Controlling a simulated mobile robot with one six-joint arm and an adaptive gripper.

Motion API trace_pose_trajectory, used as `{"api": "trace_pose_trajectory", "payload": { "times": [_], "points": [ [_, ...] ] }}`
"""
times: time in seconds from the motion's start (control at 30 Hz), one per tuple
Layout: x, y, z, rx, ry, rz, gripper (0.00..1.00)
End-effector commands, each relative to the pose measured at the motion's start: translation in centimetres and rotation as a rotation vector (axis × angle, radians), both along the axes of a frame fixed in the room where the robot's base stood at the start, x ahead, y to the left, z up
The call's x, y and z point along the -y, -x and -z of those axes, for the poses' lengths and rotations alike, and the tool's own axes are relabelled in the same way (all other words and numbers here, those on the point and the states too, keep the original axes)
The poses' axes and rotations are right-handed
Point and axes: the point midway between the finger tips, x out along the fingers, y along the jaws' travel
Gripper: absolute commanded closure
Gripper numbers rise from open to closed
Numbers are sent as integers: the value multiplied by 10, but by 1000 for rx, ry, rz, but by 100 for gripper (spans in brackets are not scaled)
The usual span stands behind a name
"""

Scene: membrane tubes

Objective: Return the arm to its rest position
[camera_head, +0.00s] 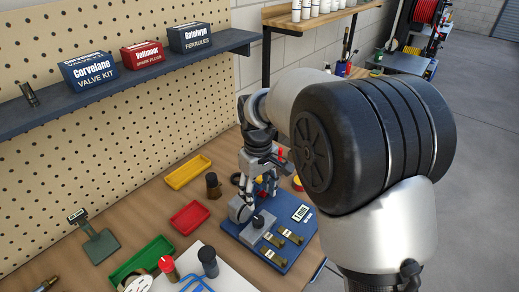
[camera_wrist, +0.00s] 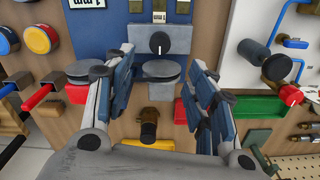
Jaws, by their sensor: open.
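My gripper (camera_head: 256,190) is above the blue board (camera_head: 296,249) on the workbench, near a grey block with a black knob (camera_head: 258,228). In the wrist view my gripper (camera_wrist: 160,65) has its two blue-padded fingers spread apart, with nothing held between them. The grey block (camera_wrist: 160,39) and a round grey disc (camera_wrist: 162,70) show between the fingers, on or beside the blue board (camera_wrist: 115,32). I cannot tell whether a finger touches them. My arm hides part of the bench on the right.
Yellow (camera_head: 187,172), red (camera_head: 190,217) and green (camera_head: 142,260) trays lie left of the board. A dark brass-based cylinder (camera_head: 213,186) stands near the yellow tray. A shelf (camera_head: 130,82) with boxes runs along the pegboard (camera_head: 110,155). Open floor (camera_head: 480,150) lies at right.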

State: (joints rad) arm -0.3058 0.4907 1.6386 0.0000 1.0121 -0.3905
Motion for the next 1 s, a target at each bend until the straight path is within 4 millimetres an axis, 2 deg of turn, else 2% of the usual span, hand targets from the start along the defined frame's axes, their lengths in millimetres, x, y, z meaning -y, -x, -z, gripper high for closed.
{"api": "trace_pose_trajectory", "payload": {
  "times": [0.17,0.27,0.33,0.5,0.63,0.8,0.9,1.0],
  "points": [
    [5,4,-9,10,-3,16,49],
    [20,16,-33,40,-13,63,49],
    [35,32,-55,71,-23,114,49],
    [76,87,-102,151,-50,263,49],
    [103,134,-124,216,-72,377,49],
    [130,196,-132,297,-102,520,49],
    [140,226,-128,338,-118,591,49],
    [146,246,-122,367,-130,644,49]
  ]
}}
